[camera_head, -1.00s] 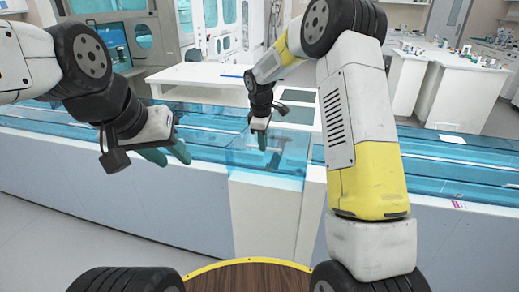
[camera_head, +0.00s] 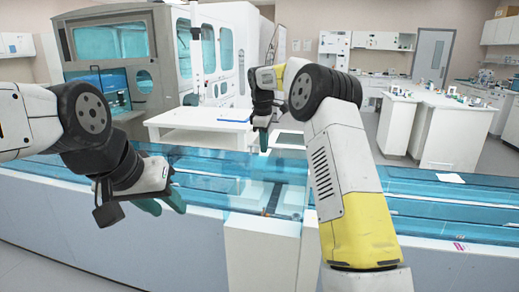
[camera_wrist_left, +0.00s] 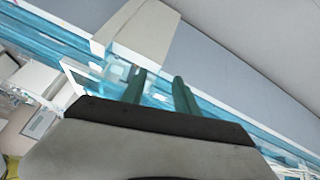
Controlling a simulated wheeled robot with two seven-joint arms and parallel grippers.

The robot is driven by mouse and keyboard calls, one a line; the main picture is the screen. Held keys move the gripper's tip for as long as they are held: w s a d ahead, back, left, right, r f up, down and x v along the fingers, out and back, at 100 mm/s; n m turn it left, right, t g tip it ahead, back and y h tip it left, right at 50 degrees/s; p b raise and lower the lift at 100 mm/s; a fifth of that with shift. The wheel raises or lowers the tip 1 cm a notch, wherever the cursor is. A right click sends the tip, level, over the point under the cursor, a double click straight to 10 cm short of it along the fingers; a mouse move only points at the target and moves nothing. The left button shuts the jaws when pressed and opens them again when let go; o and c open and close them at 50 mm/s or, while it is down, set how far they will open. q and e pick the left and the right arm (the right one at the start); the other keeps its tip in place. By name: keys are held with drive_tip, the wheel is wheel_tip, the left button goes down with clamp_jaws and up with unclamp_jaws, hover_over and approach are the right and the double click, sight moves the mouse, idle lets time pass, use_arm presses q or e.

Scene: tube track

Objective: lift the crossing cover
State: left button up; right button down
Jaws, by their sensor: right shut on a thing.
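The crossing cover (camera_head: 285,185) is a clear blue panel over the gap in the tube track in the head view. Its upper edge stands above the track; its exact tilt is hard to tell through the clear material. My right gripper (camera_head: 263,146) is shut on the cover near that upper edge, fingers pointing down. My left gripper (camera_head: 168,203) is to the left, over the near side of the track, clear of the cover. In the left wrist view its two green fingers (camera_wrist_left: 160,84) are apart, with nothing seen between them.
The blue-topped track (camera_head: 425,203) runs across the view on both sides of a white crossing block (camera_head: 262,250). A white table (camera_head: 205,120) stands behind it. A grey and white cabinet machine (camera_head: 110,45) is at the back left, white benches (camera_head: 450,135) at the right.

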use_arm(q)
drive_tip(key=shift+w, duration=0.15)
drive_tip(key=c, duration=0.5)
drive_tip(key=w+t, duration=0.1)
drive_tip(key=w, duration=0.3)
drive_tip(key=w+d+t, duration=0.1)
drive_tip(key=w, duration=0.4)
drive_tip(key=w+d+f+t, duration=0.1)
drive_tip(key=w, duration=0.4)
drive_tip(key=shift+f+m, duration=0.1)
drive_tip(key=shift+m, duration=0.3)
clamp_jaws()
drive_tip(key=m+t+h, duration=0.2)
drive_tip(key=t+h, duration=0.2)
drive_tip(key=t, duration=0.7)
approach(250, 146)
drive_tip(key=x, duration=0.6)
drive_tip(key=shift+w, duration=0.45)
